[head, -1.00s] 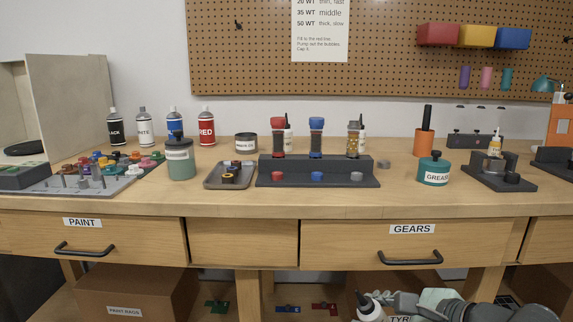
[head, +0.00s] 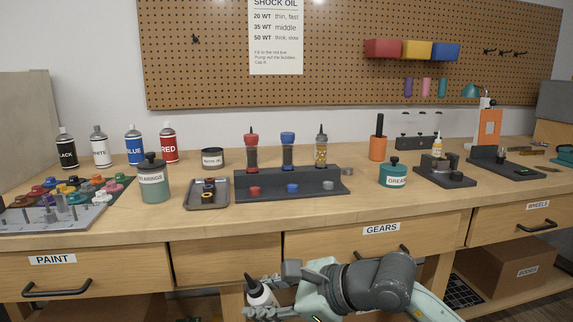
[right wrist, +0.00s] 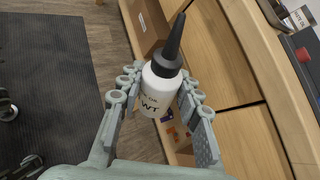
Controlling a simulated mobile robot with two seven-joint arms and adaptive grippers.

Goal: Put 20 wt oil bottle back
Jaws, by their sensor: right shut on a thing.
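My right gripper (right wrist: 155,100) is shut on a white bottle (right wrist: 158,90) with a dark cone nozzle; its label shows "WT", the number not readable. In the head view my right gripper (head: 262,310) holds the bottle (head: 259,293) in front of the bench, below the tabletop. The bottle is tilted in the head view. On the bench, a dark stand (head: 290,184) carries shocks with red (head: 251,152), blue (head: 288,150) and amber (head: 321,150) parts. Dark pointed tips show above the red and amber shocks; what is under them is mostly hidden. My left gripper is not in view.
A bearings jar (head: 153,184), a small tray (head: 207,198) and a round tin (head: 213,158) stand left of the stand. A grease pot (head: 393,175) is at its right. The bench front (head: 225,262) lies behind my gripper. Bare tabletop (head: 290,220) runs along the front.

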